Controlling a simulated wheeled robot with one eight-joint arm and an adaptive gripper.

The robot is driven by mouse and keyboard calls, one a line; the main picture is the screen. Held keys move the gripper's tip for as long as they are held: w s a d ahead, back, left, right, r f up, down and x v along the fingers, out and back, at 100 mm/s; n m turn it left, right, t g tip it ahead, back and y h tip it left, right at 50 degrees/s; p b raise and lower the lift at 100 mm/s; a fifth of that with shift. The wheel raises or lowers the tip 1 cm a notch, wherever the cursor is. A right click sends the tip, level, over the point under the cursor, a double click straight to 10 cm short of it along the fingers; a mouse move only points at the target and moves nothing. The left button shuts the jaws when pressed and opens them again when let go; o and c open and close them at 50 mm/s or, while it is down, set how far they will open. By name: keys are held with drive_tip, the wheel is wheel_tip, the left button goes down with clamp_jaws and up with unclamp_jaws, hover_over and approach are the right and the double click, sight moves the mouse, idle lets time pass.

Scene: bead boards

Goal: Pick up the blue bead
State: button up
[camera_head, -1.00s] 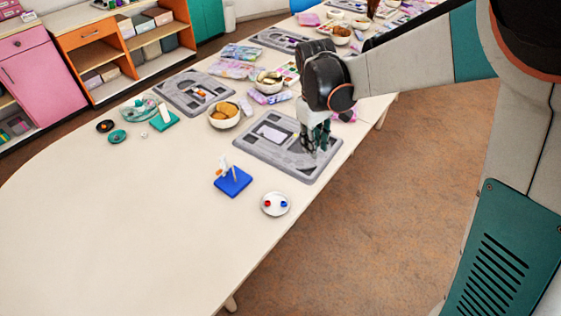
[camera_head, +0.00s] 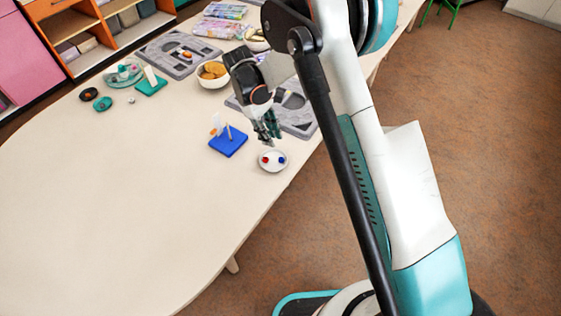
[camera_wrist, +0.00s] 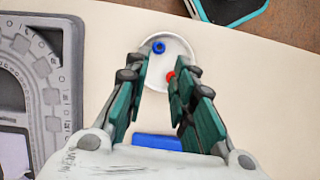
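The blue bead (camera_head: 281,160) lies on a small white dish (camera_head: 272,168) near the table's edge, to the right of a red bead (camera_head: 265,159). In the wrist view the blue bead (camera_wrist: 159,47) is at the upper left of the dish (camera_wrist: 184,45), and the red bead (camera_wrist: 170,76) is lower, partly beside the right finger. My gripper (camera_head: 270,140) is just behind and above the dish, pointing down. In the wrist view my gripper (camera_wrist: 168,85) has its teal fingers spread apart with nothing between them held.
A blue block with upright pegs (camera_head: 228,143) stands left of the dish. A grey bead board (camera_head: 298,118) lies behind it, and a bowl of orange-brown pieces (camera_head: 212,75) stands farther back. The table's near left (camera_head: 120,200) is clear.

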sight(282, 161)
drive_tip(key=b+x, duration=0.3)
drive_tip(key=x, duration=0.6)
drive_tip(key=shift+w, duration=0.1)
drive_tip(key=c, duration=0.4)
